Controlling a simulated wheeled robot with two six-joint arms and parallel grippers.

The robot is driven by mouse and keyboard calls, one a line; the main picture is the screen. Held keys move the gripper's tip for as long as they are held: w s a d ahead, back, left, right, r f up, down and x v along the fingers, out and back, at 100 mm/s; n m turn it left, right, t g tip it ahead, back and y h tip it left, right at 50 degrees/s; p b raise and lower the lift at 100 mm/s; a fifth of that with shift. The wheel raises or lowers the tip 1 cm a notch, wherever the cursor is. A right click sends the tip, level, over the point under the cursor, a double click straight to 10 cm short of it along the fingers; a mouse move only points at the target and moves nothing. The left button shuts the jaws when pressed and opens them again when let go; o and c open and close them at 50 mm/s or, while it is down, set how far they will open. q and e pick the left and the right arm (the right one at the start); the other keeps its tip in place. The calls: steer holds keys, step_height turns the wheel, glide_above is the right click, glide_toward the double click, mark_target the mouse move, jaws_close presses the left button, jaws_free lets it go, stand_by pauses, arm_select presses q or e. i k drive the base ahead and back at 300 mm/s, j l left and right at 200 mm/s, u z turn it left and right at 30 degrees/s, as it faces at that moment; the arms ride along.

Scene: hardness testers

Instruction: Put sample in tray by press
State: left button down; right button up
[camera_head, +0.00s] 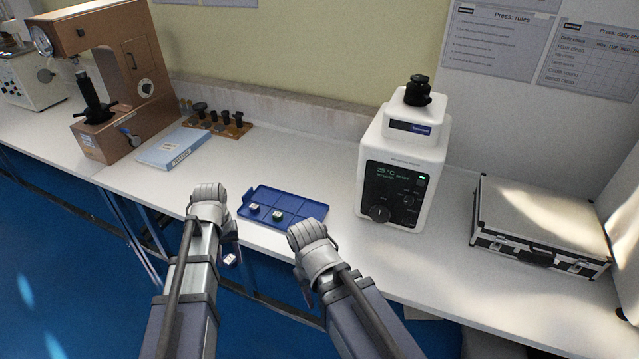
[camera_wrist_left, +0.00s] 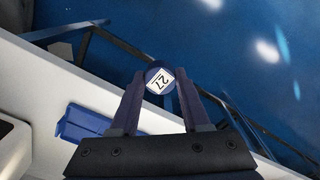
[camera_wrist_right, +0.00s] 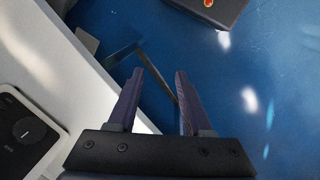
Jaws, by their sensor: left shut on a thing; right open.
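A sample (camera_wrist_left: 160,80) with a white label reading 27 on a round blue face is between the fingertips of my left gripper (camera_wrist_left: 163,92), which is shut on it. In the head view the sample (camera_head: 230,261) hangs beyond the bench's front edge, left of and nearer than the blue tray (camera_head: 300,207). The tray lies on the bench by the white press (camera_head: 402,150), with two small samples (camera_head: 253,208) (camera_head: 278,215) in separate compartments. Part of it shows in the left wrist view (camera_wrist_left: 88,122). My right gripper (camera_wrist_right: 158,75) is open and empty, over the floor past the bench edge.
A black-and-silver case (camera_head: 540,225) stands right of the press. A brown tester (camera_head: 115,75), a blue folder (camera_head: 175,147) and a wooden rack of dark pieces (camera_head: 215,124) stand at the back left. The bench around the tray is mostly clear.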

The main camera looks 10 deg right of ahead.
mark_target(289, 204)
steer(key=i+j+z, duration=0.95)
